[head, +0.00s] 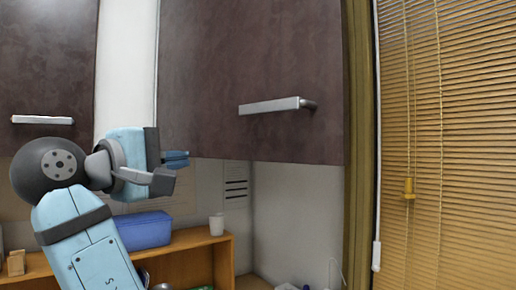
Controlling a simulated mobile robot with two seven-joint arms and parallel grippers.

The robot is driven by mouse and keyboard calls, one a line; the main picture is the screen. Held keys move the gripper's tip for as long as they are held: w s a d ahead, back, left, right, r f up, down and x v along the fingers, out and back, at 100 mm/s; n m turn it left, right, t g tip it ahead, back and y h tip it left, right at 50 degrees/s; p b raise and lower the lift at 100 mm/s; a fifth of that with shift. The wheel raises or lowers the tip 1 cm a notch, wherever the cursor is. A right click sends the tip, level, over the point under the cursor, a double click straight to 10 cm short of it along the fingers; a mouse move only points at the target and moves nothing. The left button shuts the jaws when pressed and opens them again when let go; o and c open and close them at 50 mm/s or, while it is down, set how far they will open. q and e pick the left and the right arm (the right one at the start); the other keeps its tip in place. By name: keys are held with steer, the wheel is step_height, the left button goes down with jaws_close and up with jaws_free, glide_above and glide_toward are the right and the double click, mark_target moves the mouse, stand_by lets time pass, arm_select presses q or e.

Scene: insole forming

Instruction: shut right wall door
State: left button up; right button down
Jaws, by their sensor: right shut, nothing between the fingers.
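The right wall door (250,60) is a dark brown cabinet panel in the upper middle of the head view. Its silver bar handle (270,106) sits low on its right half. A pale upright strip lies along the door's left edge; I cannot tell from this view how far the door stands open. My right gripper (178,163) is at the door's lower left corner, left of and below the handle. It is shut and empty, with its fingers pointing right. I cannot tell whether it touches the door. My left gripper is out of view.
Another dark wall door (45,65) with a silver handle (42,119) is at the left. Below, a wooden shelf (190,258) bears a blue box (145,229) and a white cup (216,225). A window blind (450,140) with a cord is at the right.

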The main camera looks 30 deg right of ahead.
steer(key=s+r+m+g, duration=0.2)
steer(key=s+r, duration=0.3)
steer(key=s, duration=0.1)
steer(key=p, duration=0.3)
glide_toward(263, 129)
steer(key=x, duration=0.6)
steer(key=shift+r, duration=0.15)
steer(key=shift+w+d, duration=0.15)
steer(key=shift+d, duration=0.45)
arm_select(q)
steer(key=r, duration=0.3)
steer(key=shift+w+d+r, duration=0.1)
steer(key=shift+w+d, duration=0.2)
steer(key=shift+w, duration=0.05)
arm_select(e)
steer(key=shift+d, duration=0.15)
